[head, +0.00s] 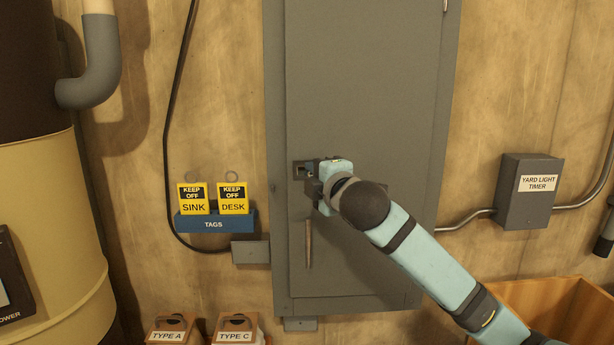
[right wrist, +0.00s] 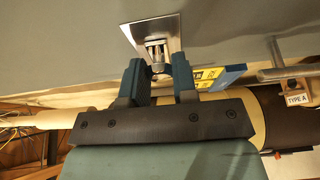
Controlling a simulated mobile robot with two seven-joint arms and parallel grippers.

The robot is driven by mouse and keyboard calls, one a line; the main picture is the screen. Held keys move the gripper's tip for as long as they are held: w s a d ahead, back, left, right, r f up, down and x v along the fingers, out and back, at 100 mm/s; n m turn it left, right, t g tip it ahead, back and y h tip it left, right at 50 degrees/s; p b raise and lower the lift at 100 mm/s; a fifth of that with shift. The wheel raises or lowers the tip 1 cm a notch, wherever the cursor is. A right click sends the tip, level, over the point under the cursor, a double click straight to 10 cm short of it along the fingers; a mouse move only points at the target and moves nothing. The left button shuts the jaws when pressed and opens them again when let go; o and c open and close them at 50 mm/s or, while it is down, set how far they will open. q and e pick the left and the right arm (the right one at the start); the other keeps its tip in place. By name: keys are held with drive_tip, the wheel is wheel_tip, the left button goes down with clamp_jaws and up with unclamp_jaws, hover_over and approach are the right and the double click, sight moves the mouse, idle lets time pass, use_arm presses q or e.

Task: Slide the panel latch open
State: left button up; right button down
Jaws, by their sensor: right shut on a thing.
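The grey electrical panel (head: 365,90) hangs on the wall with its door closed. Its latch (head: 299,170) is a small dark plate at the door's left edge. In the right wrist view, the latch (right wrist: 152,34) shows as a bright metal plate with a small slide piece in a recess. My right gripper (head: 314,173) reaches the latch from the right. In the right wrist view, its blue fingers (right wrist: 158,66) are shut on the latch's slide piece. The fingers and wrist hide part of the latch in the head view. My left gripper is not in view.
A thin handle bar (head: 308,243) stands out from the door below the latch. A blue tag holder (head: 214,223) with two yellow tags is left of the panel. A timer box (head: 528,200) is on the right. A wooden crate (head: 530,297) sits at lower right.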

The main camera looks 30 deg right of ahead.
drive_tip(key=shift+s+d, duration=0.35)
drive_tip(key=shift+d, duration=0.35)
drive_tip(key=c, duration=1.3)
unclamp_jaws()
drive_tip(key=o, duration=0.4)
drive_tip(key=shift+d, duration=0.15)
drive_tip(key=shift+s+d, duration=0.1)
drive_tip(key=s+b, duration=0.5)
drive_tip(key=s, duration=0.8)
drive_tip(key=shift+s+a, duration=0.4)
